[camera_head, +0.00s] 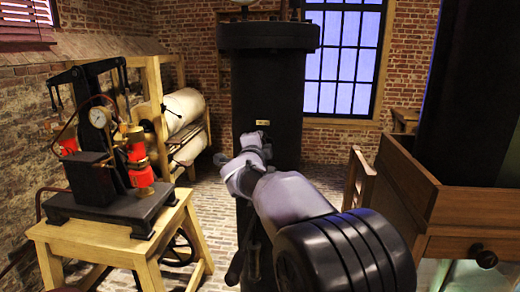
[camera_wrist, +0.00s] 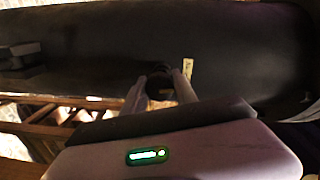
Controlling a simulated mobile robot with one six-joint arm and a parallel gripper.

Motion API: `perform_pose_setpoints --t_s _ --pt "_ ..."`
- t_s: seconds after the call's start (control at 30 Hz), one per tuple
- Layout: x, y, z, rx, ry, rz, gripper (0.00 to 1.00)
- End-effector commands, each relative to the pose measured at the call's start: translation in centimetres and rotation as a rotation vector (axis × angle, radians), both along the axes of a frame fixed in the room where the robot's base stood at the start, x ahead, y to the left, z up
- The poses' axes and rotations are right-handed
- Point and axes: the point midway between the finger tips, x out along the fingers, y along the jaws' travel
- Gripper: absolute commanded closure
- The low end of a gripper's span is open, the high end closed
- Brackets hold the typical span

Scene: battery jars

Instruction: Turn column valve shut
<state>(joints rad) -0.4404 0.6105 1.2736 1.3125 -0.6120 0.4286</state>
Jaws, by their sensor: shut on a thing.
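The black column (camera_head: 264,100) stands upright in the middle of the head view, with a small brass plate on its front. In the wrist view the column (camera_wrist: 100,45) fills the upper part as a dark surface lying sideways, and a pale label (camera_wrist: 188,68) shows on it. My gripper (camera_wrist: 160,85) is shut on a small dark round knob, the column valve (camera_wrist: 159,88), with one finger on each side of it. In the head view my arm hides the valve and most of the fingers. The valve's turn angle cannot be told.
A wooden table (camera_head: 95,235) with a black pump and red-banded parts (camera_head: 138,165) stands at left. Behind it is a rack with white rolls (camera_head: 184,108). A wooden cabinet (camera_head: 450,215) stands at right. Brick floor (camera_head: 205,185) shows between the table and the column.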

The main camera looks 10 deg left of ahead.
Motion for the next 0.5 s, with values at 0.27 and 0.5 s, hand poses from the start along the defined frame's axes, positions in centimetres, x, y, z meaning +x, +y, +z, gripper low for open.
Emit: perform_pose_setpoints --t_s 0.27,0.5 --pt "0.01 -0.01 -0.10 0.080 -0.002 -0.001 1.00" --pt "0.02 -0.01 -0.06 0.098 -0.002 0.000 1.00"
